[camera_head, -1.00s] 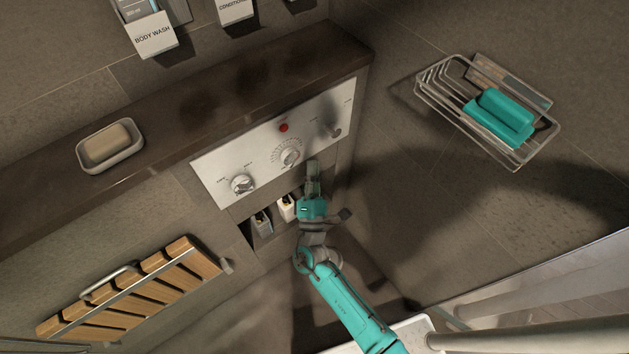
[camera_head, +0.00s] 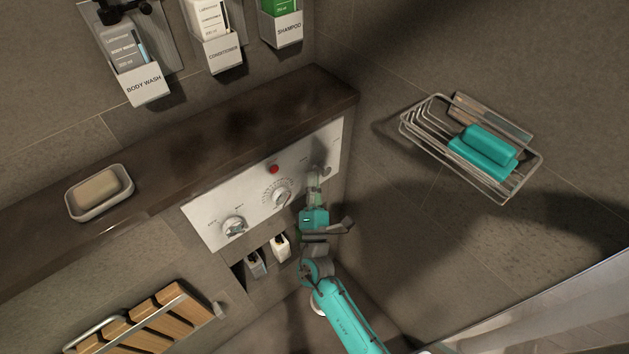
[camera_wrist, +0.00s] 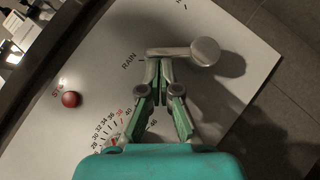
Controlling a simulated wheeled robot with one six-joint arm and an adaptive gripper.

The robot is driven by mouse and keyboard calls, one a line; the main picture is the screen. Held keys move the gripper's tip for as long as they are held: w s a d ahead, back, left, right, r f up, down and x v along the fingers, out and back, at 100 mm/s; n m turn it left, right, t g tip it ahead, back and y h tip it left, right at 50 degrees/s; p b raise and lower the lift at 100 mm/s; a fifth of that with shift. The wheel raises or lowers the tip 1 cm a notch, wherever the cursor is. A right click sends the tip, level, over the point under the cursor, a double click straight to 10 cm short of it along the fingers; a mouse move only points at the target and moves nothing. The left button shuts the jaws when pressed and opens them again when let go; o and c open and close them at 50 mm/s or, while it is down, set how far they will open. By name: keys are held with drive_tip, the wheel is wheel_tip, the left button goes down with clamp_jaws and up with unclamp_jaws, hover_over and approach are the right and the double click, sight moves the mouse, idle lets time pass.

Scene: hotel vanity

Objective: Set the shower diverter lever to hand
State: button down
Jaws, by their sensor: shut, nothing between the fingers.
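The shower diverter lever (camera_head: 324,171) sits at the right end of the white control panel (camera_head: 206,231). In the wrist view it is a round metal hub (camera_wrist: 206,51) with a bar (camera_wrist: 170,52) pointing left, towards the RAIN label. Another label, cut off after an "H", shows at the top edge. My gripper (camera_head: 315,180) is in front of the panel, at the lever. In the wrist view my gripper (camera_wrist: 158,66) is shut and empty, with its fingertips right beside the bar's left end. I cannot tell whether they touch it.
A temperature dial (camera_head: 276,197), a red button (camera_head: 274,169) and another knob (camera_head: 233,226) are left of the lever. A dark ledge (camera_head: 200,128) runs above the panel. A wire basket (camera_head: 515,193) with a teal soap hangs on the right wall. Small bottles stand in a niche below.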

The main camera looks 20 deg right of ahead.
sight(318, 167)
drive_tip(key=shift+r+m+g, duration=0.15)
drive_tip(key=shift+m+g, duration=0.15)
drive_tip(key=shift+d+r+m+g+h, duration=0.1)
drive_tip(key=shift+r+m+g+h, duration=0.2)
drive_tip(key=shift+m+g, duration=0.25)
drive_tip(key=shift+d+r+m+g+h, duration=0.1)
drive_tip(key=shift+r+m+g+h, duration=0.2)
drive_tip(key=shift+m, duration=0.45)
drive_tip(key=shift+w+d+r+m+g, duration=0.15)
drive_tip(key=shift+d+r+m+g, duration=0.25)
drive_tip(key=shift+m+g, duration=0.4)
drive_tip(key=shift+r, duration=0.2)
drive_tip(key=shift+w+d+r+m+g, duration=0.1)
drive_tip(key=shift+d+r+m+g, duration=0.05)
drive_tip(key=shift+m+g, duration=0.4)
drive_tip(key=shift+d+r+m+g, duration=0.15)
drive_tip(key=shift+m+g, duration=0.25)
drive_tip(key=shift+m, duration=0.25)
drive_tip(key=m+g, duration=0.1)
drive_tip(key=d+m+g+y, duration=0.1)
drive_tip(key=d+r+m+y, duration=0.1)
drive_tip(key=shift+w+d+g, duration=0.1)
drive_tip(key=shift+w+g, duration=0.25)
drive_tip(key=shift+g, duration=0.05)
drive_tip(key=shift+w+d+m+g+y, duration=0.2)
drive_tip(key=shift+d+m+g+y, duration=0.4)
drive_tip(key=shift+m+y, duration=0.3)
drive_tip(key=shift+d, duration=0.15)
